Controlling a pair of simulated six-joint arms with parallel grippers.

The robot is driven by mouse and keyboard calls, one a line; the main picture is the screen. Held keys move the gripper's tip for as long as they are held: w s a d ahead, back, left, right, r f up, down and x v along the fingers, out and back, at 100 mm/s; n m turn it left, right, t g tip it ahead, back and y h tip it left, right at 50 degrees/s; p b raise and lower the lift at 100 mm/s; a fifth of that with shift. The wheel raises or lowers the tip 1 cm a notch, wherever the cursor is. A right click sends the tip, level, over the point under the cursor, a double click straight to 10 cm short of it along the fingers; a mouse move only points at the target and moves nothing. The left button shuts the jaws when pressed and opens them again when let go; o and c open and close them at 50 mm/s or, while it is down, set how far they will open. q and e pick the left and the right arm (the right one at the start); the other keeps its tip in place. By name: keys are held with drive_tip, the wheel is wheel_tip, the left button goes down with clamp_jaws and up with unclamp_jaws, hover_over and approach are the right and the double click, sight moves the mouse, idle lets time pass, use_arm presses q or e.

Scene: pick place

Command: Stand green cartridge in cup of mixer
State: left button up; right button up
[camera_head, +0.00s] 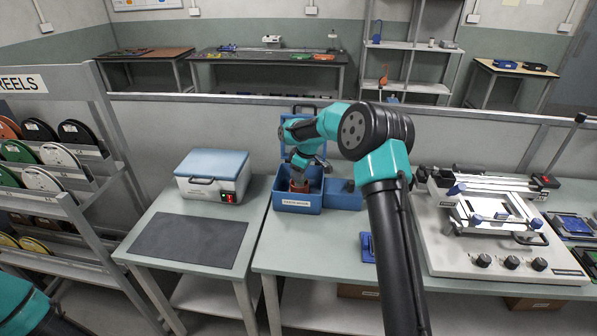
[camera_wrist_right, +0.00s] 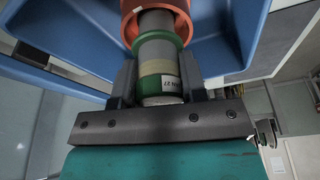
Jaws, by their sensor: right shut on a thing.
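The green cartridge (camera_wrist_right: 150,88) has green bands, a grey and tan middle and a white label. My right gripper (camera_wrist_right: 160,80) is shut on it, one finger on each side. The cartridge's far end reaches into the round orange cup (camera_wrist_right: 128,30), whose rim surrounds it. I cannot tell whether it rests on the cup's bottom. In the head view, my right gripper (camera_head: 300,172) points down into an open blue box (camera_head: 297,208), above the reddish cup (camera_head: 299,187). The cartridge is hard to make out there. Only part of my left arm shows at the lower left; its gripper is out of view.
A blue tray (camera_head: 345,195) sits right of the box. A blue-lidded white device (camera_head: 212,176) and a dark mat (camera_head: 189,240) are on the left table. A white fixture plate (camera_head: 490,262) fills the right. A reel rack (camera_head: 85,215) stands far left.

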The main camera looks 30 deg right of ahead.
drive_tip(key=shift+f, duration=0.35)
idle(0.4)
drive_tip(key=o, duration=1.2)
drive_tip(key=shift+c, duration=0.2)
drive_tip(key=c, duration=0.4)
drive_tip(key=shift+o, duration=0.2)
drive_tip(key=shift+r, duration=3.5)
